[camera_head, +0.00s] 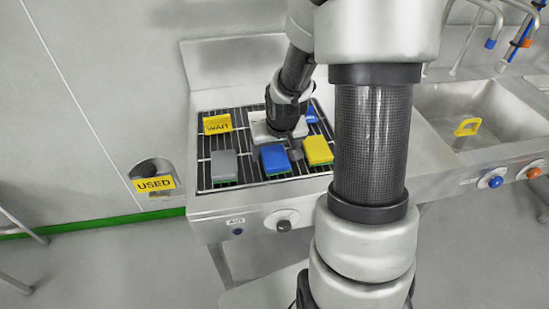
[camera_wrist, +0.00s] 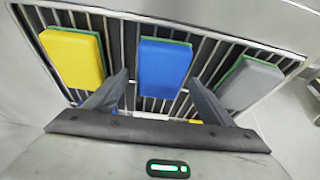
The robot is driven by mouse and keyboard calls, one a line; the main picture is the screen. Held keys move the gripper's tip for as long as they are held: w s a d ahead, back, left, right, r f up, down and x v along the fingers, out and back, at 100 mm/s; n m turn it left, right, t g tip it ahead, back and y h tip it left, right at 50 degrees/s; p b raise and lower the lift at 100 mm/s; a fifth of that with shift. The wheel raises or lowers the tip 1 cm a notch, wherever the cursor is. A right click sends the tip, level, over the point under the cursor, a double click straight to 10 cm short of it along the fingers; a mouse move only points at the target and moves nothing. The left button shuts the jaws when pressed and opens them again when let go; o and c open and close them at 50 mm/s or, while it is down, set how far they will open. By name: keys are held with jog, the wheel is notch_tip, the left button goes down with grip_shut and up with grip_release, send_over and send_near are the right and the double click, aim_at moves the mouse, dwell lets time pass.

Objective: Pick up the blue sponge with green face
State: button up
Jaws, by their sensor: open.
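The blue sponge with green face (camera_head: 274,159) lies on the slatted rack, blue side up, its green layer showing as a thin edge beneath. It is between a grey sponge and a yellow sponge. In the wrist view the blue sponge (camera_wrist: 164,67) appears between my two fingers and beyond their tips. My gripper (camera_wrist: 158,80) is open and empty.
The grey sponge (camera_head: 224,165) is left of the blue one, and the yellow sponge (camera_head: 318,150) is right. A "USED" chute (camera_head: 153,183) is in the wall. A sink (camera_head: 475,110) is at the right.

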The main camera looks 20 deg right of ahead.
jog(key=shift+f, duration=0.25)
jog(key=shift+c, duration=0.3)
jog(key=c, duration=1.1)
